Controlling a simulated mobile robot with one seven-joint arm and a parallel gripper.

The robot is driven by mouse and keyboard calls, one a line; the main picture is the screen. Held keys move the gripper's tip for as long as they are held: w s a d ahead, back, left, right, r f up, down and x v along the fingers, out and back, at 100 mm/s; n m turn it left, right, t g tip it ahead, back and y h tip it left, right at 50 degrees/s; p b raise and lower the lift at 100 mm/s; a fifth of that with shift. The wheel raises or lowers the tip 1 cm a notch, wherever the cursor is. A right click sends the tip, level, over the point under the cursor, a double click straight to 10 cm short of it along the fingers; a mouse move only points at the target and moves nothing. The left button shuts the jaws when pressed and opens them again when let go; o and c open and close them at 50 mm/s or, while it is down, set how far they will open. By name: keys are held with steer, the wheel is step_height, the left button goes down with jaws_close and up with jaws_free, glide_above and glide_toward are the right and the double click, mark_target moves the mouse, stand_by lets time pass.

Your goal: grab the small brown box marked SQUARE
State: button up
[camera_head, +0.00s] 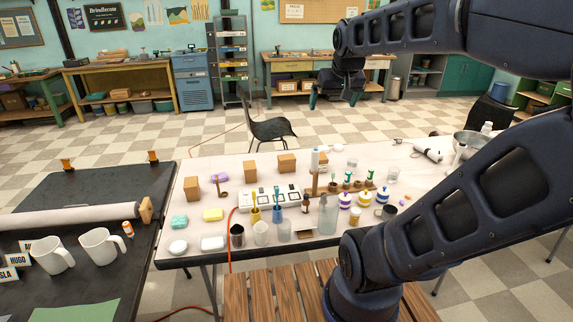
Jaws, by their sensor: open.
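Several small brown boxes stand on the white table (330,243). One box (192,189) is at the table's left side, a smaller one (250,170) is right of it, and another box (287,163) is at the back edge. No marking is readable on any of them, so I cannot tell which is marked SQUARE. My gripper (334,101) is open and empty, with its fingers pointing down. It hangs high in the upper middle of the view, apart from the boxes.
A black table (85,185) with two white mugs (101,246) is at left.

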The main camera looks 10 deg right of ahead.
mark_target(286, 158)
steer(key=w+a+f+t+y, duration=0.2)
steer(key=w+t, duration=0.5)
steer(key=w, duration=3.5)
step_height(286, 158, down, 42)
steer(key=a, duration=0.2)
steer(key=shift+n+h, duration=0.4)
steer(key=shift+d+x, duration=0.15)
steer(key=shift+x, duration=2.65)
steer(key=shift+d+x, duration=0.15)
steer(key=shift+x, duration=2.7)
steer(key=shift+f, duration=0.15)
steer(key=c, duration=1.1)
steer(key=shift+o, duration=0.2)
